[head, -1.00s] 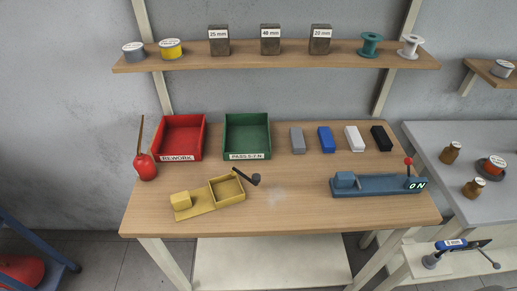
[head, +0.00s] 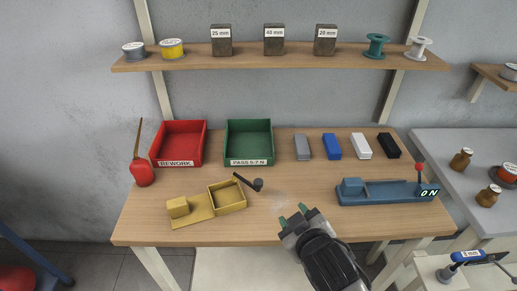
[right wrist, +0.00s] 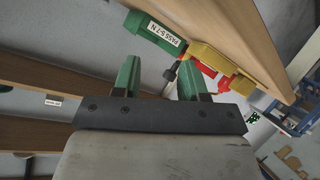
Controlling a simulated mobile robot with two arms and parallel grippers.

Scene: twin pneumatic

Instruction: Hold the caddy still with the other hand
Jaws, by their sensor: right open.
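My right gripper (head: 292,214) is over the front edge of the wooden bench, open and empty, with green fingertips. Its two fingers also show apart in the right wrist view (right wrist: 160,78). A yellow fixture (head: 194,215) with a small block and an open box (head: 228,197) lies to the left of the gripper, not touched. The yellow fixture also shows in the right wrist view (right wrist: 225,62), beyond the fingers. No thing is clearly marked as the caddy. My left gripper is not in view.
A red REWORK bin (head: 178,143) and a green PASS bin (head: 248,143) stand at the back. A blue fixture (head: 385,196) reading ON is on the right. Several small blocks line the bench's rear. A red oil can (head: 141,172) stands at left. The middle of the bench is clear.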

